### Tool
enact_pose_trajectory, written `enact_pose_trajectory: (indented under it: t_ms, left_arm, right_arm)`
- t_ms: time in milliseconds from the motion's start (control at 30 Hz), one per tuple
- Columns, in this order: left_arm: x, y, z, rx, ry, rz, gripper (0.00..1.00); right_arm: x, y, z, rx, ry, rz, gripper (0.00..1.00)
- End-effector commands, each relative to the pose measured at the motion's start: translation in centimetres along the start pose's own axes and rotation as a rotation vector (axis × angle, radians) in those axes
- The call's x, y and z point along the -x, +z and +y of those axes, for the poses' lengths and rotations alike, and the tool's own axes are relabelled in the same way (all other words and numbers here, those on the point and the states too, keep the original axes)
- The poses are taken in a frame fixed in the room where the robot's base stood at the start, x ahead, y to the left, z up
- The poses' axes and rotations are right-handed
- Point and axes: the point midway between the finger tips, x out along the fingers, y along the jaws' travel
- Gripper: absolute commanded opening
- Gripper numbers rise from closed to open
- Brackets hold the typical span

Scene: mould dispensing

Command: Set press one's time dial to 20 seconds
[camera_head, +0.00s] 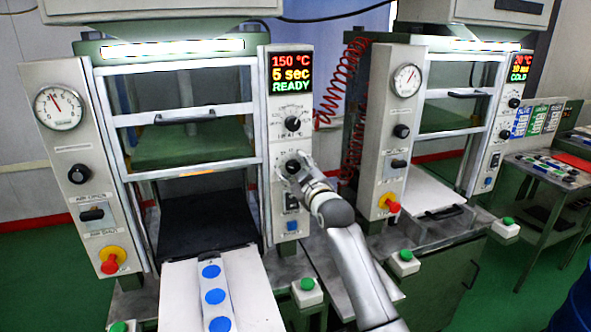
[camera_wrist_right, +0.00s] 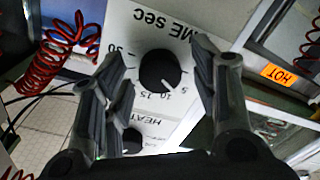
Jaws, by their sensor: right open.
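Press one (camera_head: 183,132) is the left press, and its display (camera_head: 291,73) reads 150 °C, 5 sec, READY. Its time dial (camera_head: 293,166) is the lower black knob on the right panel, partly covered by my right gripper (camera_head: 297,178). In the wrist view the time dial (camera_wrist_right: 159,71) shows upside down under "TIME sec", with marks including 10, 15 and 20. Its light pointer lies toward the low-number side; the exact mark is hard to read. My right gripper (camera_wrist_right: 160,88) is open, one finger on each side of the dial; contact is not clear. My left gripper is not in view.
The heat dial (camera_head: 292,124) sits just above the time dial. A switch (camera_head: 291,201) and blue button (camera_head: 292,226) are below. A second press (camera_head: 403,130) with coiled red hose (camera_head: 333,85) stands close on the right. A mould strip with blue discs (camera_head: 213,290) lies in front.

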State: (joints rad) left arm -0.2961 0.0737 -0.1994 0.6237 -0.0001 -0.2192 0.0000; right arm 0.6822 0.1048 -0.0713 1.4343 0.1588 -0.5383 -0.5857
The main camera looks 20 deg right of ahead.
Motion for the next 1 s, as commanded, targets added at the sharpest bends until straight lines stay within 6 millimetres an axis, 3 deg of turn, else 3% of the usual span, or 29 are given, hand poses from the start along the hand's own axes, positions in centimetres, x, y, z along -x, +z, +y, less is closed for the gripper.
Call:
enact_pose_trajectory:
  t_ms: [233, 600, 1000]
  left_arm:
    - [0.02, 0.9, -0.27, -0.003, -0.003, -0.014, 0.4]
    - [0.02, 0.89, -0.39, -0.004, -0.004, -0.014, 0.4]
    - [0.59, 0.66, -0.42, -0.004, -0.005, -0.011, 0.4]
  right_arm:
    - [-0.03, -0.02, -0.01, 0.0, 0.0, 0.001, 0.53]
    - [-0.02, 0.0, -0.01, 0.0, 0.0, 0.0, 0.08]
    - [-0.03, -0.08, 0.01, -0.09, 0.001, 0.003, 0.08]
